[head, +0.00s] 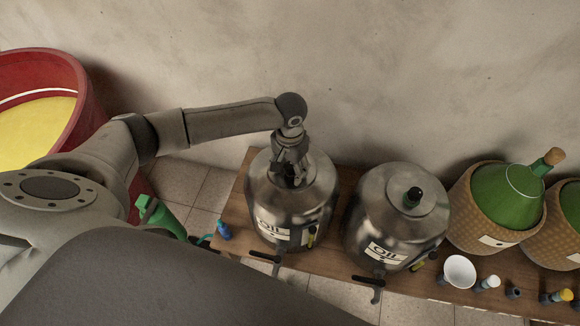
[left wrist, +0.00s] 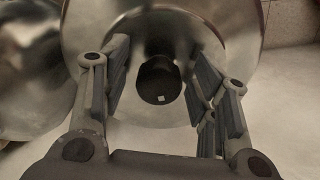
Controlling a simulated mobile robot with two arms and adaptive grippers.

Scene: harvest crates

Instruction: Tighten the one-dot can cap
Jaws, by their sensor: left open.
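The left steel oil can (head: 262,205) stands on the wooden bench, with a label on its front; the label's dots are too small to read surely. My left gripper (head: 293,174) is over its top, pointing down, and is open. In the left wrist view, the can's black cap (left wrist: 159,82), with a small white mark, sits between the open fingers (left wrist: 163,76). There is a gap on both sides and no contact shows. In the head view the gripper mostly hides this cap. My right gripper is out of view.
A second oil can (head: 362,222) with a dark cap (head: 413,196) stands close on the right. Wicker-wrapped green bottles (head: 508,195) and a white bowl (head: 459,271) are farther right. A red tub (head: 88,120) is at the left. The wall is behind the bench.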

